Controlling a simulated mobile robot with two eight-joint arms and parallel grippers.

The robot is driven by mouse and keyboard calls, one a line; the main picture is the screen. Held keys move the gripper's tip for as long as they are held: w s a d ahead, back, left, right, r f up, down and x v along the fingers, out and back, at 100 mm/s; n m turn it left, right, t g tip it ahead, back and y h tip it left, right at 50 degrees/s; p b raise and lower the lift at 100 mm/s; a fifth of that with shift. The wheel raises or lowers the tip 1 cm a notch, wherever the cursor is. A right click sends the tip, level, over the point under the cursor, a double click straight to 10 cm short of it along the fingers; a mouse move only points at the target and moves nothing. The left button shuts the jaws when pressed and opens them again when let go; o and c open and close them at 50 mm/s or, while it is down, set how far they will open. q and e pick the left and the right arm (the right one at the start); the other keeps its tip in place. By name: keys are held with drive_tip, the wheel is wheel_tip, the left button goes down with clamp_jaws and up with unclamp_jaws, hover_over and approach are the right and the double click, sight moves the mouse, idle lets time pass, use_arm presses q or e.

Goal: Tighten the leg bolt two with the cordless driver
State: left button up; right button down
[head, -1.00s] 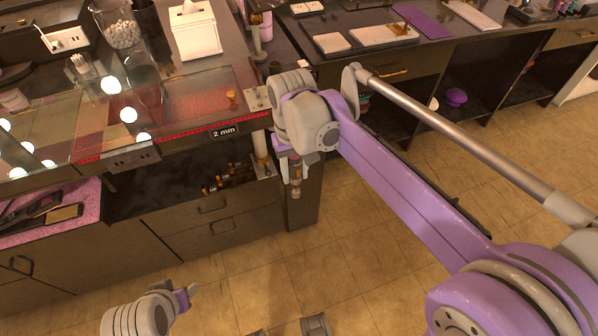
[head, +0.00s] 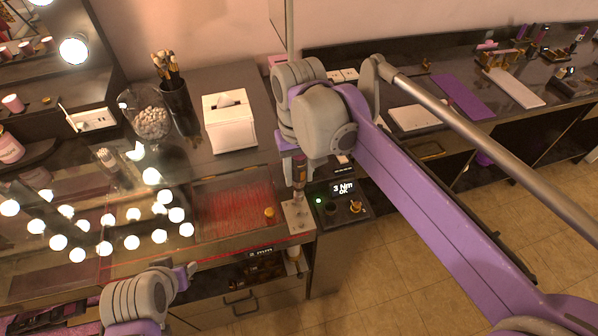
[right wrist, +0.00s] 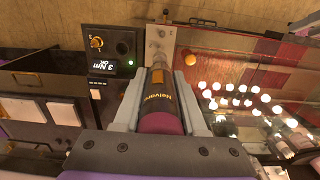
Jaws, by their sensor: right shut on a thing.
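My right gripper (head: 293,168) is shut on the cordless driver (head: 299,174), which points down over a pale metal plate (head: 296,222) at the counter's corner. In the right wrist view, the driver (right wrist: 163,100) has a maroon end and orange markings and lies between both fingers of the gripper (right wrist: 161,95). Its tip reaches the plate (right wrist: 158,36), where small bolt heads show; I cannot tell which one it touches or whether it is seated. My left gripper (head: 183,279) is at the lower left, in front of the counter; its jaw opening is unclear.
A black control box (head: 338,203) beside the plate shows "3 Nm OK" and a green light. A small orange knob (head: 269,212) stands on the glass-topped counter left of the plate. A white tissue box (head: 229,122) and a brush cup (head: 178,105) stand behind. Open floor lies at right.

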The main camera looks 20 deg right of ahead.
drive_tip(key=shift+w, duration=0.4)
use_arm(q)
drive_tip(key=shift+r, duration=0.1)
use_arm(e)
drive_tip(key=shift+s+r, duration=0.1)
drive_tip(key=shift+s, duration=0.25)
use_arm(q)
drive_tip(key=shift+w, duration=0.1)
